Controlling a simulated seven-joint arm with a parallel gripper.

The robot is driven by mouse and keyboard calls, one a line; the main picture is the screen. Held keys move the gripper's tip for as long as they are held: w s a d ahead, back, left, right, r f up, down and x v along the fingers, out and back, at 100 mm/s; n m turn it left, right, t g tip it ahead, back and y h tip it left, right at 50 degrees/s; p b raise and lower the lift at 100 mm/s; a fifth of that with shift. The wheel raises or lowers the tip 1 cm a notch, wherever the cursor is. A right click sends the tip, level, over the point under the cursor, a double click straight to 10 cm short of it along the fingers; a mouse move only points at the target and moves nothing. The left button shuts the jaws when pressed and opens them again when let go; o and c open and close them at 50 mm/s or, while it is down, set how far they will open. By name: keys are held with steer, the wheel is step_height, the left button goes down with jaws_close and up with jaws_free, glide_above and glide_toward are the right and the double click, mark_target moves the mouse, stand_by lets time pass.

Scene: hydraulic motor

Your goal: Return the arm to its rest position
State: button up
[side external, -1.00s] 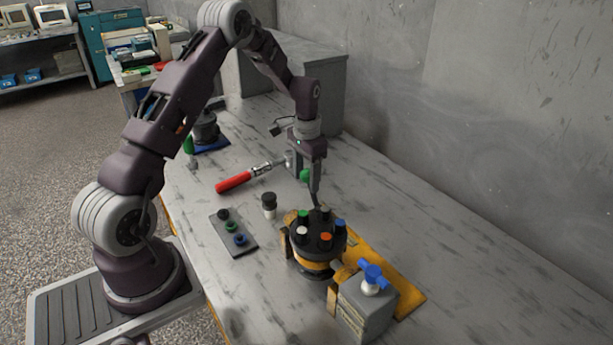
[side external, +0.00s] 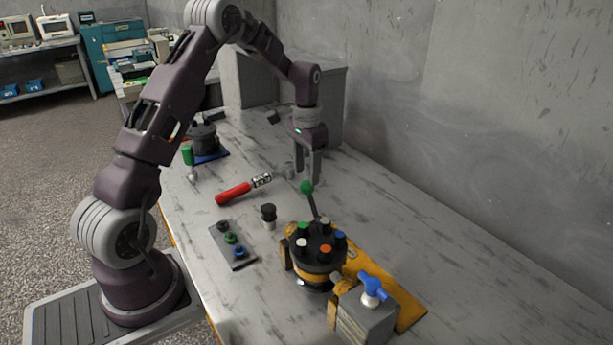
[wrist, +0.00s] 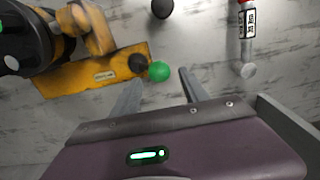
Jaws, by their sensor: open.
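My gripper (side external: 309,180) is open and empty above the table, behind the hydraulic motor (side external: 318,250). The motor is a black round body with several coloured caps on top, held in a yellow fixture (side external: 393,288). A thin dark lever with a green ball (side external: 306,187) stands up at the motor's far side, close to my fingertips in the side view. In the wrist view my gripper fingers (wrist: 158,85) are spread apart, and the green ball (wrist: 159,71) shows just beyond them with nothing between the fingers. Whether the ball touches a finger cannot be told.
A red-handled tool (side external: 235,193) lies left of my gripper. A small plate with coloured caps (side external: 232,246) and a black-topped peg (side external: 268,215) stand nearer. A grey block with a blue handle (side external: 367,315) is at front right. The wall bounds the right; the table between is clear.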

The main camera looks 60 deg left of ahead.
steer(key=shift+r, duration=0.1)
steer(key=s+d+r+t, duration=0.1)
steer(key=s+d+r, duration=0.3)
steer(key=d+r, duration=0.3)
steer(key=s+d+r+t, duration=0.1)
steer(key=s+d+r, duration=0.35)
steer(key=r, duration=0.45)
steer(key=s+d+r+t, duration=0.1)
steer(key=s+d, duration=0.4)
steer(key=s, duration=0.4)
steer(key=s+d+r+t, duration=0.1)
steer(key=s+d, duration=0.3)
steer(key=s, duration=0.6)
steer(key=shift+s+d+r+t, duration=0.15)
steer(key=shift+s+d+t, duration=0.2)
steer(key=shift+t, duration=0.45)
